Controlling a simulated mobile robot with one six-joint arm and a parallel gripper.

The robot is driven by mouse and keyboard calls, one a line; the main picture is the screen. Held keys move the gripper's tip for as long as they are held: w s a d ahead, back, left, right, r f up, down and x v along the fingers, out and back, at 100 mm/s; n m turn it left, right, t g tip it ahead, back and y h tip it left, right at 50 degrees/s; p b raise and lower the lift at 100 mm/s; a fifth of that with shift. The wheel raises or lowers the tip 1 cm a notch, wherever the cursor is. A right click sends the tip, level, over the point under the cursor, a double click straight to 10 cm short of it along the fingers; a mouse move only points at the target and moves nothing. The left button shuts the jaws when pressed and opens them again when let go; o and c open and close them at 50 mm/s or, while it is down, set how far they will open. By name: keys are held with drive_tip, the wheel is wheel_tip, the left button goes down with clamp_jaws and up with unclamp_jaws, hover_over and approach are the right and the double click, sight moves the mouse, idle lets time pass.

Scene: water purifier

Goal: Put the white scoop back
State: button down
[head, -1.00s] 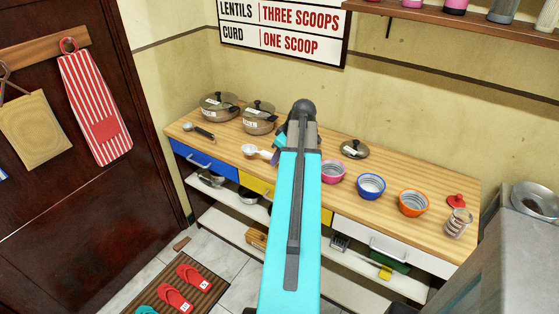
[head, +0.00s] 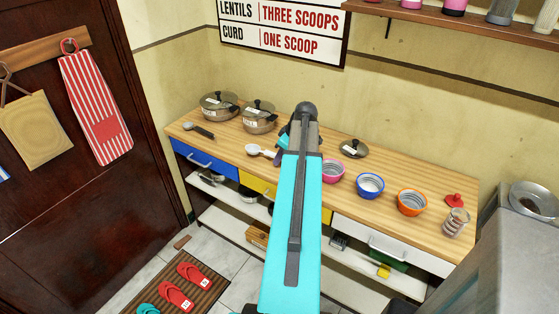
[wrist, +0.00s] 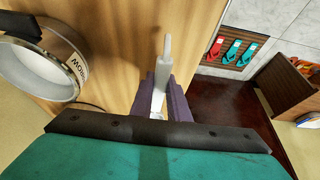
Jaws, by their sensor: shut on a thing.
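The white scoop (head: 254,149) is over the wooden counter in the head view, just in front of the second pot. My gripper (wrist: 163,90) is shut on the scoop's white handle (wrist: 165,60) in the wrist view. In the head view, my arm mostly hides the gripper. I cannot tell whether the scoop touches the counter.
Two lidded pots (head: 219,106) (head: 259,117) and a dark-handled scoop (head: 199,131) are at the counter's left. A lid (head: 353,149) and the pink (head: 333,171), blue (head: 370,186) and orange (head: 412,202) bowls lie to the right. Drawers and a lower shelf sit below.

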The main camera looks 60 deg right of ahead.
drive_tip(key=shift+f, duration=1)
drive_tip(key=c, duration=1.7)
unclamp_jaws()
drive_tip(key=shift+b+v, duration=0.8)
drive_tip(key=shift+v, duration=5.35)
drive_tip(key=shift+w, duration=0.1)
